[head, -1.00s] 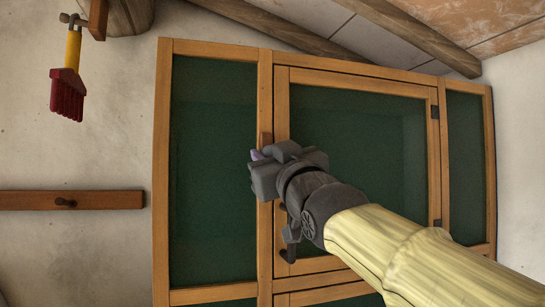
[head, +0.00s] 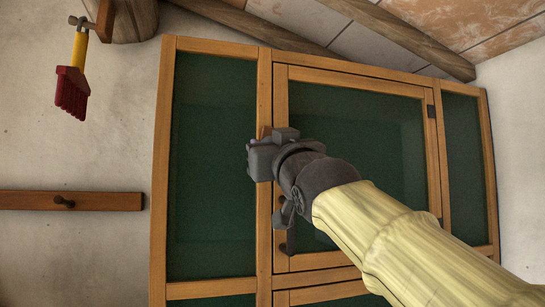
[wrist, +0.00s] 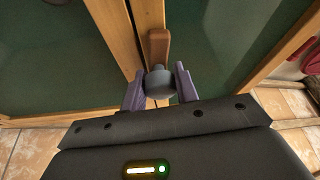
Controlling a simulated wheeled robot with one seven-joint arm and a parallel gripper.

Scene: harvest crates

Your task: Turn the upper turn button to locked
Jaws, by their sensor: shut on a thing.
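The upper turn button (wrist: 159,46) is a small wooden bar at the meeting of two wooden frame members. In the wrist view it stands nearly upright, over the right-hand member and the edge of the green pane. A grey round knob (wrist: 158,82) sits at its near end, between my purple fingers. My gripper (wrist: 160,88) is shut on this knob. In the head view my gripper (head: 258,160) covers most of the button, and only a bit of wood (head: 265,131) shows above it. The cabinet door (head: 350,74) looks closed. The button's exact angle across the seam is unclear.
Dark hinges (head: 432,112) are on the door's right side. A red brush with a yellow handle (head: 73,92) and a wooden peg rail (head: 70,201) are on the left wall. Roof beams slope above the cabinet.

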